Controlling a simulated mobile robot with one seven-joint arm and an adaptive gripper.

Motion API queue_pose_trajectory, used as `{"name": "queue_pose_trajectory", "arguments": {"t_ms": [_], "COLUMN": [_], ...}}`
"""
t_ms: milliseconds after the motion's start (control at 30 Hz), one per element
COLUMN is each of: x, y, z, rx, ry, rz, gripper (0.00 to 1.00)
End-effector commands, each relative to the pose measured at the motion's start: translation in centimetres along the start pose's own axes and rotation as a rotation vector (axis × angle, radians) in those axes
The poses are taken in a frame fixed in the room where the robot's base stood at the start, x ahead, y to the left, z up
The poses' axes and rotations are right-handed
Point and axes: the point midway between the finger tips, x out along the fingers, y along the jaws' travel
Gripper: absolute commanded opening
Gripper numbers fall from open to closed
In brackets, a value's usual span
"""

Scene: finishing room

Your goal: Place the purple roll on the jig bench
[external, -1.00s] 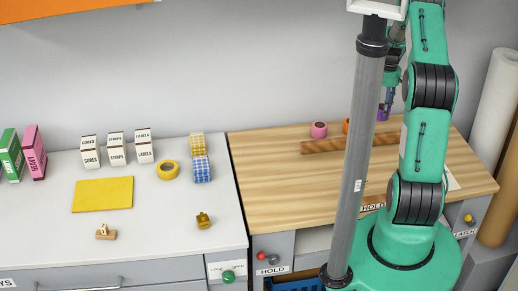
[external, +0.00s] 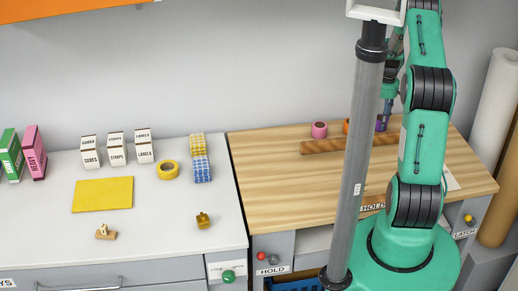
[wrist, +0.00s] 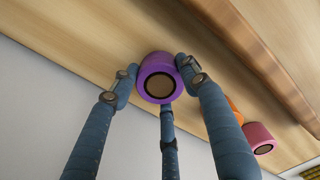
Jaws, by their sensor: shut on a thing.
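The purple roll (wrist: 150,64) sits between the fingers of my gripper (wrist: 157,72) in the wrist view, and the gripper is shut on it. In the external view the purple roll (external: 381,124) is low over the back of the wooden-topped bench (external: 275,185), behind the brown wooden bar; my arm partly hides it. I cannot tell for sure whether it touches the wood. No label in view names the jig bench. My gripper is mostly hidden behind my arm in the external view.
A pink roll (external: 319,130) and a partly hidden orange roll (external: 346,126) stand left of the purple one. The brown bar (external: 325,146) lies in front of them. The front left of the wooden top is clear. A white counter (external: 150,225) with boxes and tape is at left.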

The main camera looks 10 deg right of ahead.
Motion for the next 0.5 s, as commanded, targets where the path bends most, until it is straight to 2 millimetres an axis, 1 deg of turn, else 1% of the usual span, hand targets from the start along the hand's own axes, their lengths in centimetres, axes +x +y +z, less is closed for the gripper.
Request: {"name": "queue_pose_trajectory", "arguments": {"t_ms": [200,233,300,500], "x": [0.31,0.30,0.28,0.27], "y": [0.00,0.00,0.00,0.00], "z": [0.00,0.00,0.00,0.00], "rx": [0.000,0.000,0.000,0.000], "ry": [0.000,0.000,0.000,0.000], "rz": [0.000,0.000,0.000,0.000], "gripper": [0.17,0.49,0.63,0.64]}}
